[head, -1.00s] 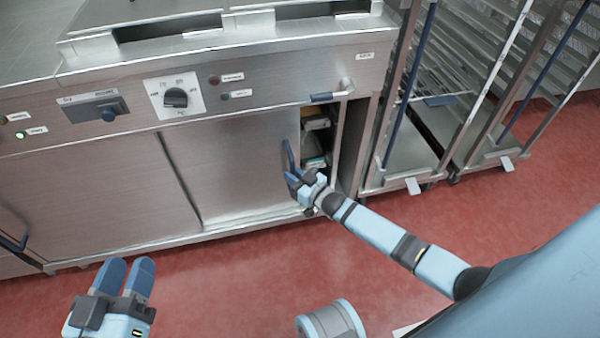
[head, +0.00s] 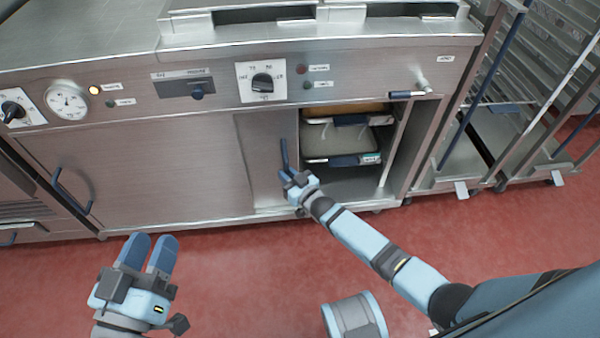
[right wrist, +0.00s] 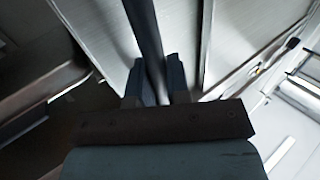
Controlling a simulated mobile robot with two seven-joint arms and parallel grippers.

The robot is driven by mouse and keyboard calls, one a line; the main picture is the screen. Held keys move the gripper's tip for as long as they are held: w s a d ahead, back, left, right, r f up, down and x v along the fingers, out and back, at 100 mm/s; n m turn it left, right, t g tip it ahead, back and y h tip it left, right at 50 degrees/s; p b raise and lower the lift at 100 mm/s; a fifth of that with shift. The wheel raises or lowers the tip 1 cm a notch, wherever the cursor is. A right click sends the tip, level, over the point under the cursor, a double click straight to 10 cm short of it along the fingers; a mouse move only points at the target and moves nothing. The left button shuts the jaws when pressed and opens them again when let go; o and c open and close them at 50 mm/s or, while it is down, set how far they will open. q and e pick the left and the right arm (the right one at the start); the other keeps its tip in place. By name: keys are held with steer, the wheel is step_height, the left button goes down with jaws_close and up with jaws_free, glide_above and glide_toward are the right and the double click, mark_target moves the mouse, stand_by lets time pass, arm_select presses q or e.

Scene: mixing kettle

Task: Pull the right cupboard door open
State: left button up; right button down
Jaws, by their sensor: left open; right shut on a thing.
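The right cupboard door (head: 262,150) is a steel sliding panel, slid left so that only a narrow strip shows beside the left door (head: 150,165). Its upright dark blue handle (head: 284,154) is near the door's right edge. My right gripper (head: 289,176) is shut on the lower part of this handle. In the right wrist view the handle (right wrist: 145,35) runs between the two fingers of my right gripper (right wrist: 154,85). My left gripper (head: 151,248) is open and empty above the red floor, away from the cupboard.
The opening right of the door shows shelves with trays (head: 345,140) that have dark blue handles. A control panel with a knob (head: 262,83) is above. Wheeled racks (head: 500,140) stand to the right. The red floor (head: 240,280) in front is clear.

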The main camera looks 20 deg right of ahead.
steer(key=a, duration=0.3)
steer(key=shift+w, duration=0.25)
steer(key=c, duration=1.1)
jaws_free()
steer(key=shift+d, duration=0.1)
